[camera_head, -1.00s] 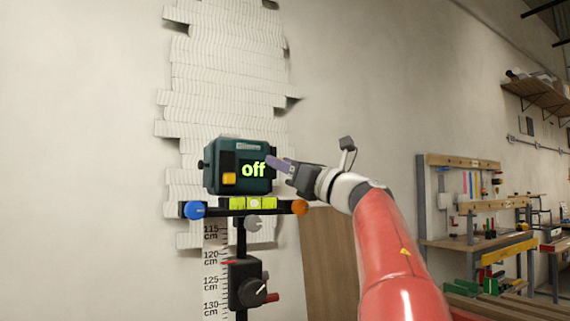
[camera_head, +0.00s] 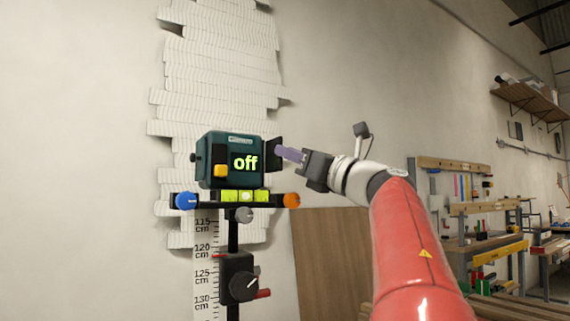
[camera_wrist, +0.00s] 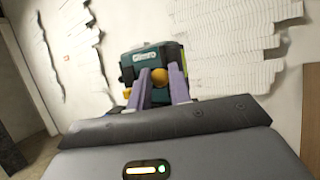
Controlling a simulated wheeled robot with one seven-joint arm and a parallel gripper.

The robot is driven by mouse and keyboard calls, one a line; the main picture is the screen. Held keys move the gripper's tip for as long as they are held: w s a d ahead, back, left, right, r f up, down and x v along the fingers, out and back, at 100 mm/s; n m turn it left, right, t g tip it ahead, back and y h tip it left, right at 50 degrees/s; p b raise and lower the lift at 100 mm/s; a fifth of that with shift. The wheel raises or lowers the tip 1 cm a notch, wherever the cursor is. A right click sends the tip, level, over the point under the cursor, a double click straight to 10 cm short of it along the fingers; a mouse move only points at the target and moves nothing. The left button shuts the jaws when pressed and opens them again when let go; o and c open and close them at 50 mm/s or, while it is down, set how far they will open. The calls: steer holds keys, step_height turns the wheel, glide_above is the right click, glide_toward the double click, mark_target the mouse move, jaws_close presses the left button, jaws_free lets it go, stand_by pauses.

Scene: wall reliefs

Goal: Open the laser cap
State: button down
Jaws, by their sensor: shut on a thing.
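The laser is a teal box (camera_head: 214,172) with a green "off" display and a yellow button, mounted on a stand. Its black cap (camera_head: 274,154) stands out as a flap at the box's right side. My gripper (camera_head: 279,152) reaches in from the right, its purple fingertips at the cap, shut on it. In the wrist view the laser (camera_wrist: 135,62) is ahead, with my gripper (camera_wrist: 161,74) fingers in front. A yellow-orange round part (camera_wrist: 159,76) shows between them. The fingers hide most of the cap there.
Below the laser are a yellow-green level bar (camera_head: 243,196) with a blue knob (camera_head: 185,201) and an orange knob (camera_head: 291,201), and a black dial box (camera_head: 238,279). A wooden board (camera_head: 330,250) leans at the wall. Workbenches (camera_head: 470,242) stand far right.

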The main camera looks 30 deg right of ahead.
steer(key=shift+a, duration=0.1)
steer(key=c, duration=1.3)
jaws_free()
steer(key=shift+c, duration=0.2)
steer(key=b+v, duration=0.2)
steer(key=v, duration=0.5)
steer(key=shift+s, duration=0.3)
